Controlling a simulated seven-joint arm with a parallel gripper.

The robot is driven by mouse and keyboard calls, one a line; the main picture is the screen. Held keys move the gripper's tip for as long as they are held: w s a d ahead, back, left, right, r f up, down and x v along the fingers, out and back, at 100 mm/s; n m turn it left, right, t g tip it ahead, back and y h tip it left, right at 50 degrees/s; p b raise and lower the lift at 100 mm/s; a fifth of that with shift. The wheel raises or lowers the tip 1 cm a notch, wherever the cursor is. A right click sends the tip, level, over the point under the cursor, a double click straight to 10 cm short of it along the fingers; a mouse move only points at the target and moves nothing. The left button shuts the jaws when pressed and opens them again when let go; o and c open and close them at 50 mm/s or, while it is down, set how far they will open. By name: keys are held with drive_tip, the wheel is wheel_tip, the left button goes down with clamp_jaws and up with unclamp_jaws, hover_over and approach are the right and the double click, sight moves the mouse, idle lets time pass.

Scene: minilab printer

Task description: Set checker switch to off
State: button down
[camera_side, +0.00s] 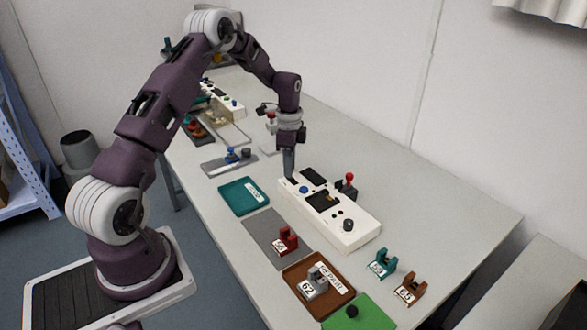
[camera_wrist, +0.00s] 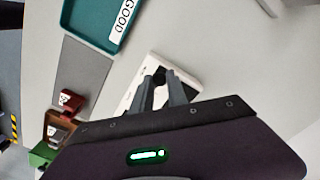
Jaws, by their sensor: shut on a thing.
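A teal tray (camera_side: 239,208) labelled GOOD lies left of the box. A grey mat (camera_side: 262,226), a red part (camera_side: 286,241), a brown tray (camera_side: 297,268) and a green tray (camera_side: 372,316) lie nearer. A teal part (camera_side: 382,263) and a brown part (camera_side: 410,288) stand on the table.

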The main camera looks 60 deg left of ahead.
drive_tip(key=shift+a+r, duration=0.1)
drive_tip(key=shift+a, duration=0.2)
drive_tip(key=c, duration=1.3)
unclamp_jaws()
wheel_tip(320, 180, up, 6)
drive_tip(key=shift+d+r, duration=0.15)
drive_tip(key=shift+r, duration=0.5)
drive_tip(key=s+d+r+n+t+y, duration=0.1)
drive_tip(key=s+d+r+n, duration=0.1)
drive_tip(key=s+d+r, duration=0.4)
drive_tip(key=s+d+r+n+t, duration=0.1)
drive_tip(key=s+d+r+n, duration=0.15)
drive_tip(key=d+r, duration=0.65)
drive_tip(key=s+d+r+n+t, duration=0.1)
drive_tip(key=s+d, duration=0.3)
drive_tip(key=s, duration=0.6)
drive_tip(key=s+d+r+n+t+h, duration=0.1)
drive_tip(key=s+d, duration=0.4)
drive_tip(key=s, duration=0.5)
drive_tip(key=shift+s+r+n+t, duration=0.2)
drive_tip(key=shift+n+t, duration=0.6)
drive_tip(key=shift+n, duration=0.45)
